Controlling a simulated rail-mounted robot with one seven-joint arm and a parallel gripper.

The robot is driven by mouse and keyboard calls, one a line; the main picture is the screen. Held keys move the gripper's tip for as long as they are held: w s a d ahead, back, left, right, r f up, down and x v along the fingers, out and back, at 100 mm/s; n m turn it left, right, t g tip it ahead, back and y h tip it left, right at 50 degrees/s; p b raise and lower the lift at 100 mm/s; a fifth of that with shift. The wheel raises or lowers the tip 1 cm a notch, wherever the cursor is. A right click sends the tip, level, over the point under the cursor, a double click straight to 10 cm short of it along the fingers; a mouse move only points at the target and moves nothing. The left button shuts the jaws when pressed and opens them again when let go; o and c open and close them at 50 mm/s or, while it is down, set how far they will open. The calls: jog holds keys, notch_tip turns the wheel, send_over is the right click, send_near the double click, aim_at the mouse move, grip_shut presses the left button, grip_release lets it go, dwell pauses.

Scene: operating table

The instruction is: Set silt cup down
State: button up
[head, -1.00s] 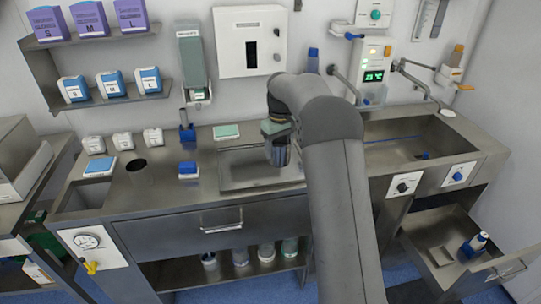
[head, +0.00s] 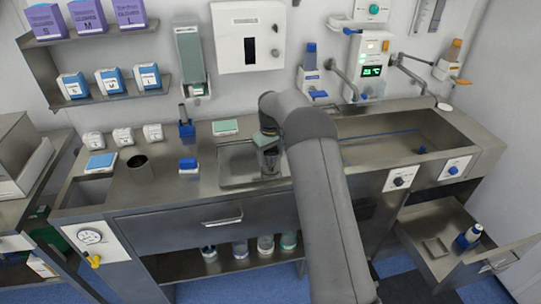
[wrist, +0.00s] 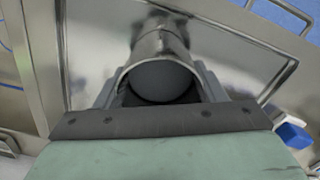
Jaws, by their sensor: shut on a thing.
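The silt cup (wrist: 161,45) is a grey metal cup with a round, dark grey top, seen between my fingers in the wrist view. My gripper (wrist: 160,98) is shut on it, with one finger on each side. In the head view the cup (head: 270,164) hangs under my wrist, over the shallow steel basin (head: 228,168) in the counter. Whether its bottom touches the basin floor cannot be told. My wrist and arm hide part of the basin's right side.
A blue block (head: 188,164) and a dark round opening (head: 140,168) are left of the basin. A green pad (head: 225,127) lies behind it. A deeper sink (head: 395,140) is to the right. An open drawer (head: 440,245) sticks out at lower right.

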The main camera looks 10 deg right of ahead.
jog(key=o, duration=1)
jog(key=shift+f, duration=0.1)
jog(key=shift+o, duration=0.2)
notch_tip(320, 180, up, 11)
jog(key=b, duration=0.2)
jog(key=s+a+r+m, duration=0.1)
jog(key=s+a+r, duration=0.1)
jog(key=s+r, duration=0.6)
jog(key=s+f+m, duration=0.1)
jog(key=s+f, duration=0.2)
jog(key=s, duration=1.5)
jog(key=s+a+f+m+t, duration=0.1)
jog(key=s+f, duration=0.3)
jog(key=s, duration=1.5)
jog(key=shift+f+m, duration=0.15)
jog(key=shift+m, duration=0.55)
